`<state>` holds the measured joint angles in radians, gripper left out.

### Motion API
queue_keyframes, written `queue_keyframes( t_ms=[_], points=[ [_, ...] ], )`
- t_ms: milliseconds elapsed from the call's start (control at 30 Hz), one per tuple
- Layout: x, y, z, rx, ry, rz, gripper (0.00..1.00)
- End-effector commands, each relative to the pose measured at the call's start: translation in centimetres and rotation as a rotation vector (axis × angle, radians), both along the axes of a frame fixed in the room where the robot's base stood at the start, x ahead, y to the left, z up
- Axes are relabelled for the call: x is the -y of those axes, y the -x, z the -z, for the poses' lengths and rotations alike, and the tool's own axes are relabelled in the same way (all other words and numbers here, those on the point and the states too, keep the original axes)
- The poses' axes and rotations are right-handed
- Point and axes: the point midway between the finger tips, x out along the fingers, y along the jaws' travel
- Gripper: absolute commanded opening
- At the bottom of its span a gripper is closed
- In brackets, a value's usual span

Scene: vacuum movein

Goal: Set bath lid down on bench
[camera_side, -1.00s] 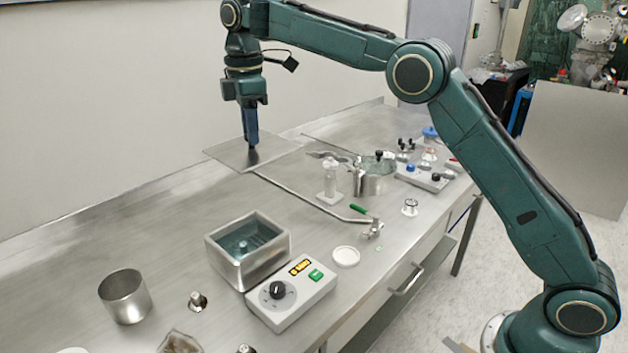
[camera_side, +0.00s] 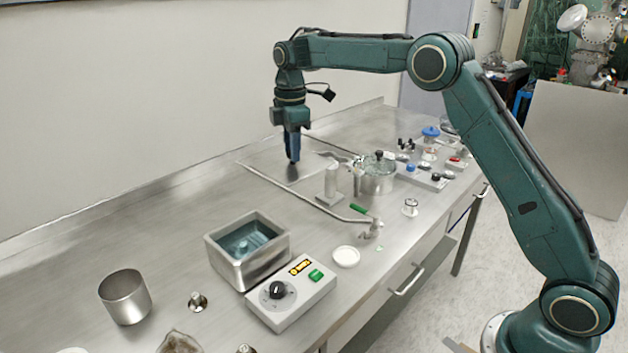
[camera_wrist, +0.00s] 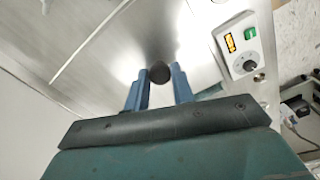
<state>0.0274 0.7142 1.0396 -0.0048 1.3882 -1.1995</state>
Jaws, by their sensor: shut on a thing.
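The bath lid (camera_side: 312,167) is a thin flat steel plate with a dark knob (camera_side: 292,173). It is level over the back middle of the bench (camera_side: 150,235); I cannot tell whether it touches the bench. My gripper (camera_side: 292,160) points down and is shut on the knob. In the wrist view the dark knob (camera_wrist: 160,72) sits between my blue fingertips, with the shiny lid around it. The open square steel bath (camera_side: 220,262) stands nearer the front, uncovered, with liquid inside.
A control box (camera_side: 290,298), white dish (camera_side: 346,257) and steel cup (camera_side: 125,297) are nearer. The bench's back left is clear.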

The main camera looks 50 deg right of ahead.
Motion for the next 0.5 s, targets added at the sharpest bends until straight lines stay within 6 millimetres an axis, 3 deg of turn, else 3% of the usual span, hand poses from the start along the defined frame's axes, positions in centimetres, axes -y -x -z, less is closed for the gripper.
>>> queue_keyframes(
  t_ms=[500],
  points=[
    [0.0, 0.1, 9.7, -0.004, -0.001, 0.000, 0.00]
  ],
)
